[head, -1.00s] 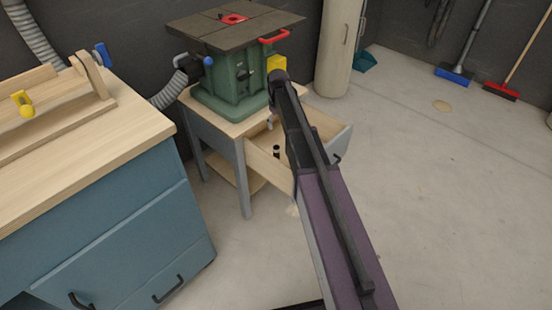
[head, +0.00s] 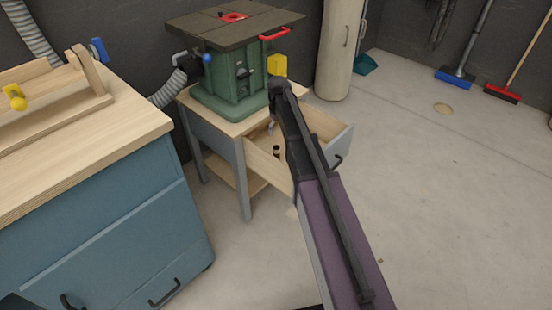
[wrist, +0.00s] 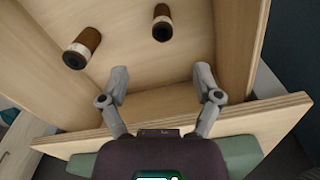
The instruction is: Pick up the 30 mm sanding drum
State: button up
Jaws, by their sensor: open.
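Two brown sanding drums with dark ends are in the open drawer in the wrist view: a wider-looking one (wrist: 82,48) at the left and another (wrist: 161,22) at the top middle. I cannot read a size on either. In the head view one small dark drum (head: 276,151) shows in the drawer (head: 264,166); my arm hides much of the drawer. My gripper (wrist: 161,76) is open and empty over the drawer, its grey fingers spread. Both drums lie beyond the fingertips in the wrist view, the left drum off to the left side.
The drawer's wooden walls (wrist: 238,45) stand close around my gripper. A green machine (head: 238,80) with a dark top stands on the cabinet above the drawer. A blue workbench (head: 115,235) is at the left. The floor at the right is mostly clear.

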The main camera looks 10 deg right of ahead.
aim_at(277, 147)
jog(key=shift+f+b, duration=2.3)
jog(key=shift+f, duration=0.25)
jog(key=shift+f, duration=0.1)
jog(key=f+b, duration=0.3)
jog(key=shift+w+a+f, duration=0.15)
jog(key=shift+w+a, duration=0.05)
jog(key=shift+a, duration=0.05)
jog(key=shift+f+b, duration=0.85)
jog(key=shift+b, duration=0.25)
jog(key=shift+c, duration=0.2)
grip_shut()
